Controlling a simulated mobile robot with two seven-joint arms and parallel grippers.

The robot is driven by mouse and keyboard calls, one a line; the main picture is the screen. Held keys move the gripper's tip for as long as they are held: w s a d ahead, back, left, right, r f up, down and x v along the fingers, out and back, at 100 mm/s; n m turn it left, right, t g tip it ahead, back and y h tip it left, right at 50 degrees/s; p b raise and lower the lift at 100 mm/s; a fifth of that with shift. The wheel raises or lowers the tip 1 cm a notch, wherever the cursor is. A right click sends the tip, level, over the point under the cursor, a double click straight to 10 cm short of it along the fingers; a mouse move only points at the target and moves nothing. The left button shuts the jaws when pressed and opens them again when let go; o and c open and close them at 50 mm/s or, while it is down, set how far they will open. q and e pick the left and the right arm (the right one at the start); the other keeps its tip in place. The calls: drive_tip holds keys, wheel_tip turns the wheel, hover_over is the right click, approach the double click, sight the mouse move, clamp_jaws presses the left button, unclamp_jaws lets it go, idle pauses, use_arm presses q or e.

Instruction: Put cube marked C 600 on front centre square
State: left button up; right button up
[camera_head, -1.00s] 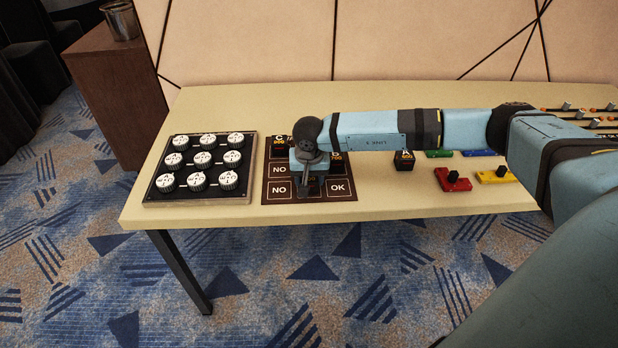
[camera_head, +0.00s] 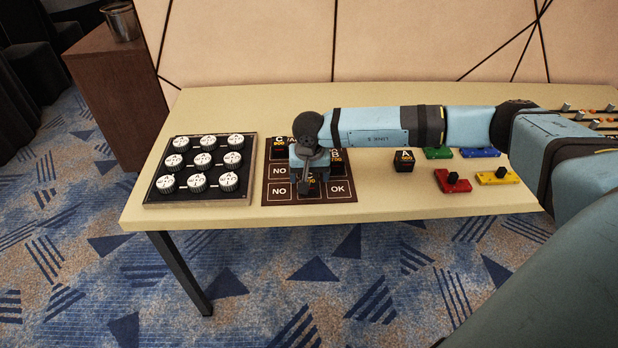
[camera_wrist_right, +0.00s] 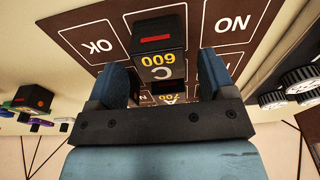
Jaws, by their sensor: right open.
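The cube marked C 600 (camera_wrist_right: 158,52) is black with yellow marking and a red bar. It stands on the front centre square of the dark brown mat (camera_head: 267,199), between the NO and OK squares; it also shows, partly covered, under my gripper in the head view (camera_head: 313,190). My right gripper (camera_wrist_right: 160,78) is open, with its blue fingers to either side and the cube just beyond or between their tips; the exact gap is unclear. In the head view my right gripper (camera_head: 309,178) hangs over the mat, hiding its middle. My left gripper is not in view.
A black cube marked A (camera_head: 404,161) stands right of the mat. A board of white knobs (camera_head: 200,164) lies to its left. Red (camera_head: 453,181), yellow (camera_head: 497,177), green and blue blocks lie to the right. The table front (camera_head: 390,200) is clear.

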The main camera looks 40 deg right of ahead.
wheel_tip(320, 180, up, 10)
drive_tip(key=s+f, duration=0.1)
drive_tip(key=s+a+f+m+g+y, duration=0.15)
drive_tip(key=s+a+y, duration=0.35)
drive_tip(key=a, duration=0.6)
drive_tip(key=s+a+f+m+g+y, duration=0.1)
drive_tip(key=s+a+f+m+y, duration=0.25)
drive_tip(key=a, duration=0.75)
drive_tip(key=s+a+r+m+t+y, duration=0.55)
drive_tip(key=a+r+m+y, duration=0.4)
drive_tip(key=m, duration=0.75)
drive_tip(key=d+f+m+t+h, duration=0.4)
drive_tip(key=f+m+t, duration=0.15)
drive_tip(key=m, duration=0.85)
drive_tip(key=d+f+m+t+h, duration=0.4)
drive_tip(key=f+m+t+h, duration=0.15)
drive_tip(key=m, duration=0.85)
drive_tip(key=s+d+f+m+g+h, duration=0.4)
drive_tip(key=s+d+f+m, duration=0.1)
drive_tip(key=s+f+m, duration=0.5)
drive_tip(key=f+m, duration=0.1)
drive_tip(key=m, duration=0.1)
drive_tip(key=shift+s+m+g+p, duration=0.35)
drive_tip(key=shift+m+g, duration=0.05)
